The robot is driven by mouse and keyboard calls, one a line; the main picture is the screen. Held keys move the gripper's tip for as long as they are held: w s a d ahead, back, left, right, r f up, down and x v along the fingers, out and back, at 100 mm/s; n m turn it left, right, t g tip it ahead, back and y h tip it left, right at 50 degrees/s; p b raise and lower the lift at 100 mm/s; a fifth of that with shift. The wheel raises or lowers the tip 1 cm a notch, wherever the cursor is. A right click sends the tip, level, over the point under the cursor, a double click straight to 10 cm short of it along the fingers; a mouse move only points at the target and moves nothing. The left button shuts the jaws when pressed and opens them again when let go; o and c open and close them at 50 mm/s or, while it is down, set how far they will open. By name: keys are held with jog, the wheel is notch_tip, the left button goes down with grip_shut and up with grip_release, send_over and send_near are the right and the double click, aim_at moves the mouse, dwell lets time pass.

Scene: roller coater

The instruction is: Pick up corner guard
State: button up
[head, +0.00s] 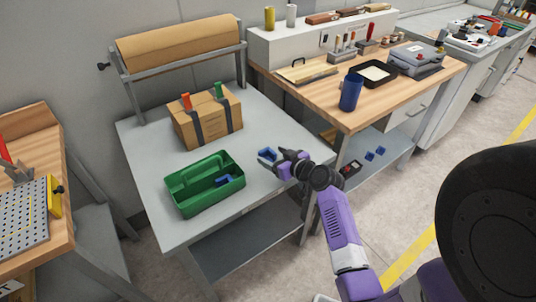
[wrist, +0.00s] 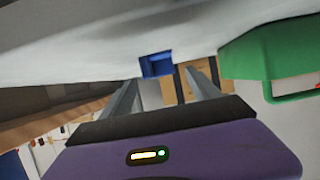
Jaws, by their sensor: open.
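A small blue corner guard (head: 266,154) lies on the grey table (head: 140,136) near its right edge. It also shows in the wrist view (wrist: 157,64), just beyond the fingertips and roughly in line with the gap between them. My gripper (head: 277,161) is open and low over the table beside the guard; in the wrist view its two fingers (wrist: 163,77) stand apart with nothing held. I cannot tell whether a finger touches the guard. Another blue piece (head: 223,181) lies inside the green tote (head: 183,208).
The green tote stands left of my gripper. A cardboard box (head: 208,120) with dark straps sits behind it, below a paper roll (head: 180,42). A wooden workbench (head: 408,92) with a blue cup (head: 351,92) stands at the right. Blue pieces (head: 376,153) lie on its lower shelf.

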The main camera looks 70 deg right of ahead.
aim_at(265, 152)
jog(key=shift+p+x, duration=0.3)
jog(key=shift+x, duration=1.8)
jog(key=shift+s, duration=0.1)
jog(key=c, duration=1.4)
